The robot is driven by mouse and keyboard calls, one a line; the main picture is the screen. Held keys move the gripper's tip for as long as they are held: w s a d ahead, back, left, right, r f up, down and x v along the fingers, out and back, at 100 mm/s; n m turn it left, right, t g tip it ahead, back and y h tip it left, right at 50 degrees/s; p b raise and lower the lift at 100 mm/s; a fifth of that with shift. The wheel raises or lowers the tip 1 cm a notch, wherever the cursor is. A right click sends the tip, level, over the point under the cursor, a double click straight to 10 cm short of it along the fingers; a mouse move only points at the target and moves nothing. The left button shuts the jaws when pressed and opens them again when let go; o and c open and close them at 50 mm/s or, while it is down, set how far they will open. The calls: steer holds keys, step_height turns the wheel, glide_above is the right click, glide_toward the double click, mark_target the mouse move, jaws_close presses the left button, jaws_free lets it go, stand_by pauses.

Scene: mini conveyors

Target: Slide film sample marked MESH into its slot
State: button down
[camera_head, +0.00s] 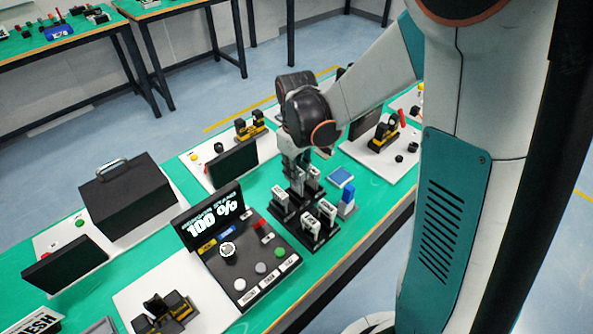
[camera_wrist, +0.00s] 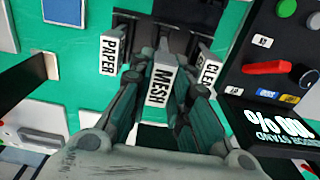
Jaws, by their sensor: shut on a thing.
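A black rack (camera_head: 313,238) holds several white-labelled samples in the head view. My gripper (camera_head: 297,168) is over the rack's far part, shut on the MESH sample.
A black control panel (camera_head: 239,283) with buttons and a lit screen (camera_head: 211,218) stands left of the rack. A blue block (camera_head: 347,200) stands close to the rack's right side. Bare green table (camera_head: 375,190) lies to the right. A card ending in ESH (camera_head: 40,319) shows at bottom left.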

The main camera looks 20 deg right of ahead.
steer(key=shift+f+b, duration=1.6)
steer(key=shift+f, duration=0.4)
steer(key=c, duration=1.4)
jaws_free()
steer(key=shift+r, duration=0.1)
step_height(320, 180, up, 12)
steer(key=shift+f, duration=0.1)
